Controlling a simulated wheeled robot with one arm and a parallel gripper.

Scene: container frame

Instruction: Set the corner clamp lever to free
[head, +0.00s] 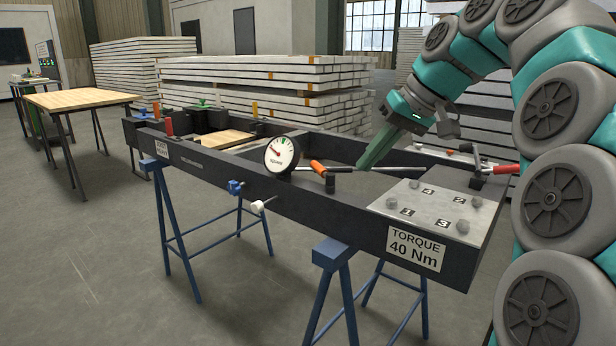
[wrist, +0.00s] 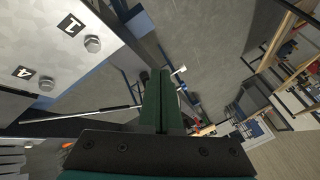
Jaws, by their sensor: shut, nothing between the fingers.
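My gripper (head: 368,163) is shut and empty, its long green fingers pointing down over the right half of the dark frame (head: 330,205). In the wrist view the closed fingers (wrist: 160,78) point away from the camera. A lever with a red grip (head: 505,169) is at the far right corner. Another red handle (head: 168,123) stands upright at the left corner. No label shows which one is the corner clamp lever.
A gauge (head: 281,154) stands on the near rail. A bolted plate (head: 432,207) with numbers and a torque sign (head: 415,248) are at the right end. A thin rod (head: 395,168) lies near my fingertips. Blue trestles (head: 340,258) support the frame; open floor lies in front.

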